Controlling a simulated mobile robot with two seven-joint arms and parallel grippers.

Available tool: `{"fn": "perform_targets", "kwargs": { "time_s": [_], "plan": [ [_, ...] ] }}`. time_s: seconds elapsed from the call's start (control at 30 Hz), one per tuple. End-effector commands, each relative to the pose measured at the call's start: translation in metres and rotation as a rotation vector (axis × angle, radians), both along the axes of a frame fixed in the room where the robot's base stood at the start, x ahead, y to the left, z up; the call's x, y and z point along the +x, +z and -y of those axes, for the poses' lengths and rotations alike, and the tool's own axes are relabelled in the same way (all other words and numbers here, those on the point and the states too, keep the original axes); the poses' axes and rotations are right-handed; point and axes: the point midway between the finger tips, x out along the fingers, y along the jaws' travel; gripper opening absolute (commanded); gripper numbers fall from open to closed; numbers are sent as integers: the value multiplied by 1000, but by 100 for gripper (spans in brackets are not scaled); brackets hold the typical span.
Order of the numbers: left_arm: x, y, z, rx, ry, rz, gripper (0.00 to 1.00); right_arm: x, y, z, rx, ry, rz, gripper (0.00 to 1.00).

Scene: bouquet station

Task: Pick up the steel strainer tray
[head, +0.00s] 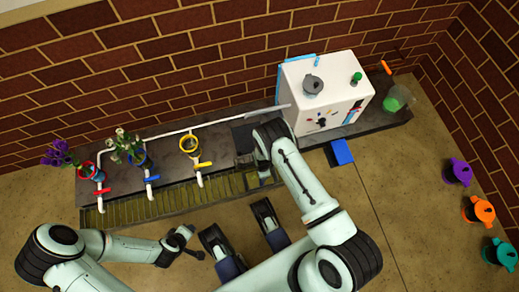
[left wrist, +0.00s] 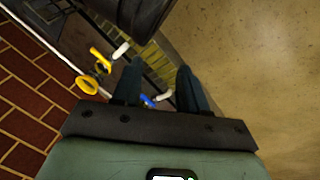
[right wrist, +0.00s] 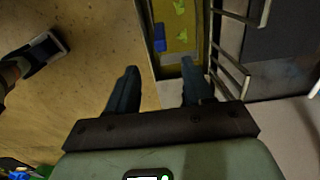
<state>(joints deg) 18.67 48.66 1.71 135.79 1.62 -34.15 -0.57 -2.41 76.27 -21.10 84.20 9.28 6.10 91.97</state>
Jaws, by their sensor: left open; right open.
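A long slatted strip (head: 160,205), which may be the steel strainer tray, runs along the counter's front below the taps. Its slats look yellowish. The strip also shows in the left wrist view (left wrist: 152,62), beyond the open fingers. My left gripper (head: 190,242) is open and empty, apart from the strip on its near side. My right gripper (head: 265,180) is near the strip's right end, largely hidden by its arm. In the right wrist view it (right wrist: 155,88) is open and empty. A metal rack of bars (right wrist: 235,65) is beside its right finger.
Taps with red, blue and yellow (head: 190,145) wheels stand over the counter (head: 225,185). Flowers (head: 125,145) are at the left. A white machine (head: 322,95) stands at the right, with a blue block (head: 342,152) before it. Several coloured jugs (head: 478,210) are far right.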

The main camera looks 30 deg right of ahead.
Motion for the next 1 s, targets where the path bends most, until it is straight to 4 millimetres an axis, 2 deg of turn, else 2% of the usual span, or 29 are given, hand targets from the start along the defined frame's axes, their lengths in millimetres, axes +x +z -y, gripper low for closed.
{"fn": "perform_targets", "kwargs": {
  "time_s": [0.03, 0.2, 0.47, 0.7, 0.8, 1.0],
  "plan": [
    [-7, -11, -2, 0, 2, -25, 43, -1, -15, 0, 0, 1, -3, 51],
    [-29, -30, -4, -5, 5, -99, 43, -1, -44, 0, 1, 2, -1, 51],
    [-44, -41, -7, -8, 8, -150, 43, 0, -62, 0, 1, 2, 0, 51],
    [-74, -64, -11, -13, 17, -251, 43, 1, -96, -1, 1, 3, -1, 51],
    [-83, -68, -11, -17, 19, -281, 43, 1, -105, -1, 1, 2, -1, 51],
    [-87, -69, -12, -17, 21, -291, 43, 1, -106, -1, 1, 2, 0, 51]
  ]
}}
